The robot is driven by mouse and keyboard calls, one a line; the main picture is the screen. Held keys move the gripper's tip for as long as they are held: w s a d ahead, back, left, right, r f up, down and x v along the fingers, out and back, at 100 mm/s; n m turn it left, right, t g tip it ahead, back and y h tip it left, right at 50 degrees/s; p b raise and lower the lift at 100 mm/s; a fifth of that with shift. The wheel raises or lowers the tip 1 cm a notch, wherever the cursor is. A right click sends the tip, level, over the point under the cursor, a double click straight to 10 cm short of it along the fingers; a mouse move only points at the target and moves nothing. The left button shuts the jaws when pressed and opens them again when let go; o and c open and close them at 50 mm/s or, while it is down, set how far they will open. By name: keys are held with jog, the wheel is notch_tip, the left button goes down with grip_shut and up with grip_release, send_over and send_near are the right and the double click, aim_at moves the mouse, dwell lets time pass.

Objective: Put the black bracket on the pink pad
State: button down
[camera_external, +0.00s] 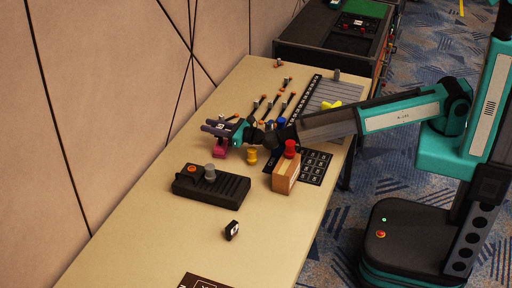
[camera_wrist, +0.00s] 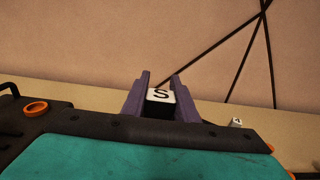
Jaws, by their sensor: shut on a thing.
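My gripper (camera_external: 215,128) has purple fingers and is over the far left side of the table, just above a small pink thing (camera_external: 219,153), probably the pink pad. In the wrist view my gripper (camera_wrist: 160,98) is shut on a black piece with a white face marked S (camera_wrist: 161,97). I cannot tell its full shape or whether it is the bracket. The fingers hide part of it, and whether it touches the pink thing is unclear. Another small black piece with a white mark (camera_external: 232,231) lies on the near part of the table.
A black control box (camera_external: 211,186) with an orange ring and a grey knob stands nearby. A yellow peg (camera_external: 251,157), a wooden block (camera_external: 285,176) with a red knob and a black keypad (camera_external: 316,165) are to the right. A small white-faced cube (camera_wrist: 236,122) shows in the wrist view.

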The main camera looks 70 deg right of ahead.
aim_at(218, 126)
jog(key=shift+f, duration=0.15)
jog(key=c, duration=1.4)
grip_release()
jog(key=shift+r, duration=0.2)
jog(key=shift+s+b, duration=0.4)
jog(key=shift+s, duration=1.15)
jog(key=shift+r, duration=3.55)
jog(key=shift+f, duration=0.1)
jog(key=shift+w+f, duration=0.1)
jog(key=shift+f, duration=3.2)
jog(key=shift+w+f+p, duration=0.15)
jog(key=shift+w+p, duration=0.2)
jog(key=shift+w, duration=0.8)
